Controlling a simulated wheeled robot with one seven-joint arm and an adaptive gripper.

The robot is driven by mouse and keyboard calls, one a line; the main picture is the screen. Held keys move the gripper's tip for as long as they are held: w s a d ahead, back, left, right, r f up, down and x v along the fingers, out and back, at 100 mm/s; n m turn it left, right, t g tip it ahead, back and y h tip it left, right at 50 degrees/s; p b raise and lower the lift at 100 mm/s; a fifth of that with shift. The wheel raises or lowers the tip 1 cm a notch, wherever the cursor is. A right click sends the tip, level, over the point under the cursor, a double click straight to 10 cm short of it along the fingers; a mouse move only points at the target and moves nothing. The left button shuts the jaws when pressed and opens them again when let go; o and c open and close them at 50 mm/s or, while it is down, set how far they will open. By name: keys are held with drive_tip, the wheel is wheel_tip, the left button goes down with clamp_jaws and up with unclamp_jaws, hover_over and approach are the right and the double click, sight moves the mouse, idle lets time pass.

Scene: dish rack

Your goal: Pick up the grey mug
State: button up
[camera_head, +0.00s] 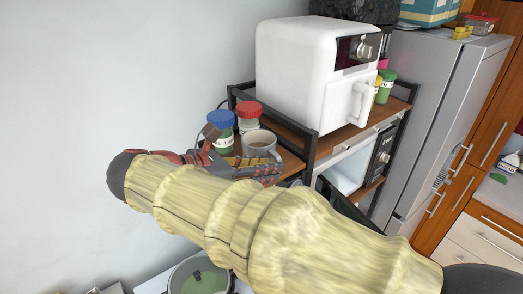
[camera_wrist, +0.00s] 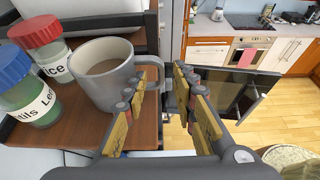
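The grey mug (camera_wrist: 98,80) stands upright on a brown wooden shelf (camera_wrist: 84,128) in the wrist view, left of my gripper (camera_wrist: 161,78). Its handle (camera_wrist: 150,63) points right, close to my fingertips. The left finger overlaps the mug's right side in the picture; I cannot tell if they touch. My fingers are apart with nothing held between them. In the head view the mug (camera_head: 258,142) shows behind my gripper (camera_head: 255,168), which hides its lower part.
A red-lidded jar (camera_wrist: 46,47) and a blue-lidded jar (camera_wrist: 22,88) stand left of the mug. The black rack post (camera_head: 311,155) rises right of the mug. A fridge (camera_head: 430,120) stands farther right.

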drive_tip(key=shift+p+x, duration=0.75)
drive_tip(key=shift+x, duration=3.75)
drive_tip(key=shift+s+d, duration=0.1)
drive_tip(key=shift+c, duration=1.1)
clamp_jaws()
drive_tip(key=shift+r, duration=0.1)
